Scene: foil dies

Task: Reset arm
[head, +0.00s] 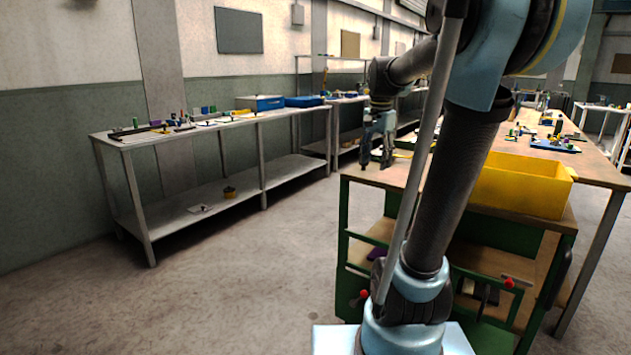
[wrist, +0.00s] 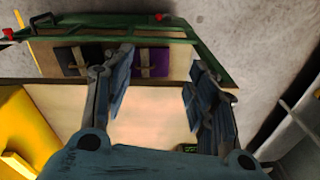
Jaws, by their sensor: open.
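My gripper (head: 375,163) hangs from my arm over the left end of the green cart's wooden top (head: 400,175), fingers pointing down. In the wrist view my gripper (wrist: 162,75) has its two fingers wide apart with nothing between them. Below them are the bare tan top (wrist: 150,112) and the cart's green rail (wrist: 200,42). I cannot tell the exact height above the top. A small dark green object (wrist: 187,148) shows close to the right finger's base.
A yellow bin (head: 525,185) stands on the cart; it also shows in the wrist view (wrist: 28,125). A purple object (head: 377,254) lies on the cart's lower shelf. A grey bench (head: 190,135) with small parts is at left. A workbench (head: 600,160) is behind. Open floor (head: 240,290) lies between.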

